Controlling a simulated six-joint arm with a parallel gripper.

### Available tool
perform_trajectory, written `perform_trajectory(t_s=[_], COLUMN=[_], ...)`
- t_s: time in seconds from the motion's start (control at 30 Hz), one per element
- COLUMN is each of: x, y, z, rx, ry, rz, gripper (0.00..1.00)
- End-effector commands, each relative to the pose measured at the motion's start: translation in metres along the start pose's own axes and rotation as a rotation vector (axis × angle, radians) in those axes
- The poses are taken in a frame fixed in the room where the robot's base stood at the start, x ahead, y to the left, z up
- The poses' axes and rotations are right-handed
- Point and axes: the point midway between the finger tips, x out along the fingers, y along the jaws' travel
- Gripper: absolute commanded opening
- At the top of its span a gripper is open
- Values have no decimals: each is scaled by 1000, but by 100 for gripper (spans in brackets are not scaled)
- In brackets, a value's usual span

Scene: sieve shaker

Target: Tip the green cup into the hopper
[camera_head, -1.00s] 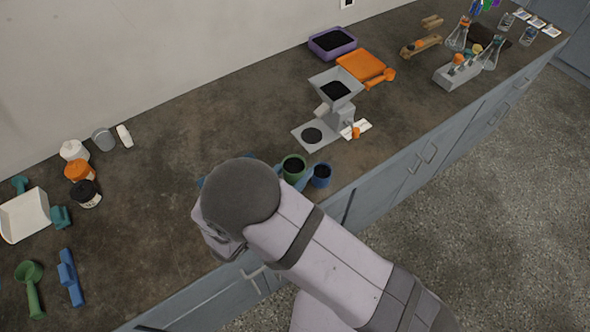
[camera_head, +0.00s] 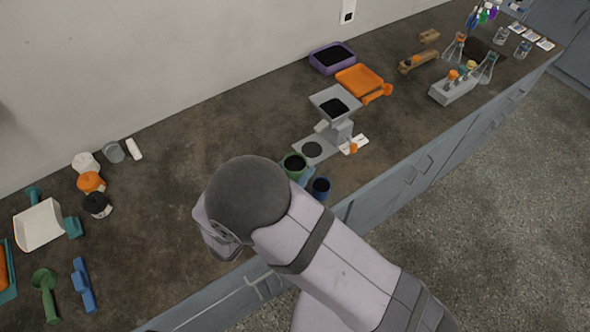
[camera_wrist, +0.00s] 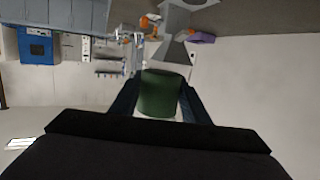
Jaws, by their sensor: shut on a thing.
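The green cup (camera_head: 294,161) is upright with dark material inside. It also shows in the wrist view (camera_wrist: 160,94), between the two dark blue fingers of my gripper (camera_wrist: 158,88), which is shut on it. In the head view my arm hides most of the gripper. The grey hopper (camera_head: 324,96) has a square funnel mouth with dark material in it. It stands just beyond the cup, up and to the right in the picture. A grey funnel shape, likely the hopper (camera_wrist: 174,54), shows above the cup in the wrist view.
Behind the hopper are a purple tray (camera_head: 322,66) and an orange tray (camera_head: 358,80). Bottles, scoops and a white tray (camera_head: 38,226) lie left.

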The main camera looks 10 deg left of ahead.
Motion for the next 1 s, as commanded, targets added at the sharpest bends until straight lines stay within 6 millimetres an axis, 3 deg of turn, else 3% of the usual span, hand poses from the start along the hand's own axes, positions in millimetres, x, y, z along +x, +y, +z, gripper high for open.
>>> perform_trajectory(t_s=[0.63,1.0], x=[-12,21], y=[0,-8], z=[-61,-63], rx=[1,-10], ry=[1,1], rz=[0,-54], gripper=[17,17])
